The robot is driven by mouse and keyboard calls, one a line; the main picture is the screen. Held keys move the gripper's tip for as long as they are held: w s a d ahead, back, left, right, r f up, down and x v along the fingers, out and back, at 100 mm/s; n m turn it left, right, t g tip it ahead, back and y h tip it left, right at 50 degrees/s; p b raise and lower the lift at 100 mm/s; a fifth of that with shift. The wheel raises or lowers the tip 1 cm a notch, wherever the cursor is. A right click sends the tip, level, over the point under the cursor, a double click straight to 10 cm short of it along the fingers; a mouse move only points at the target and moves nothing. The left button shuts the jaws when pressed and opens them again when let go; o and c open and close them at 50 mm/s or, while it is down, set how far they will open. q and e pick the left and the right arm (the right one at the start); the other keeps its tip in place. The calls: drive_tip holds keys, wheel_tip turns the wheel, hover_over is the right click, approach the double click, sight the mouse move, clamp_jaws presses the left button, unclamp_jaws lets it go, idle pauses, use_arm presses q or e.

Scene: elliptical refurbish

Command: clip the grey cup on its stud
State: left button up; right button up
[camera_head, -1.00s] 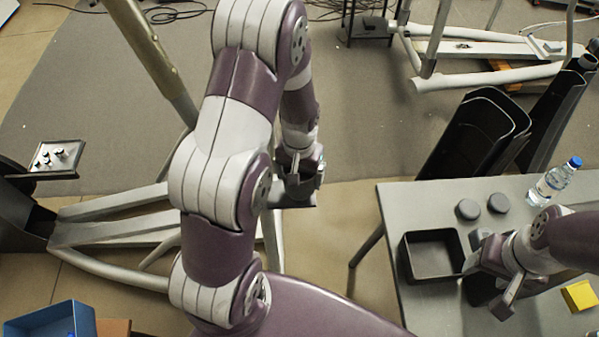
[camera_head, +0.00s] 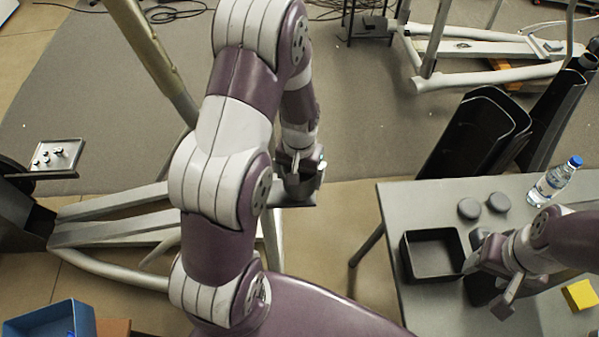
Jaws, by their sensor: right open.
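Two round dark grey cup-like pieces, a left one (camera_head: 468,208) and a right one (camera_head: 498,202), stand on the grey table (camera_head: 420,200) at the right. A third grey piece (camera_head: 480,238) shows partly, just beyond my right gripper. My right gripper (camera_head: 488,284) is open above the table, beside the black bin. My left gripper (camera_head: 302,182) points down over a pale flat part of the metal frame; something dark is at its fingers, and I cannot tell whether it grips a cup. I cannot make out the stud there.
An empty black bin (camera_head: 433,276), a water bottle (camera_head: 553,181) and a yellow block (camera_head: 579,295) are on the table. A tray with small dark knobs (camera_head: 57,157) is at left. A blue bin (camera_head: 50,322) is at bottom left. Metal frame bars (camera_head: 120,205) cross the floor.

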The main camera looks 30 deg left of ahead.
use_arm(q)
drive_tip(key=shift+f, duration=0.3)
drive_tip(key=o, duration=0.8)
wheel_tip(320, 180, up, 13)
drive_tip(key=shift+f, duration=0.15)
drive_tip(key=shift+w, duration=0.1)
drive_tip(key=shift+s+d+f+m+t, duration=0.3)
drive_tip(key=shift+s+d, duration=0.6)
drive_tip(key=shift+s, duration=0.6)
drive_tip(key=shift+s+d+f+m+t, duration=0.15)
drive_tip(key=shift+s+d+f+m, duration=0.15)
drive_tip(key=shift+s+d, duration=0.9)
drive_tip(key=shift+s+d+f+m+t, duration=0.25)
drive_tip(key=shift+s+d+m, duration=0.25)
drive_tip(key=shift+s, duration=1.3)
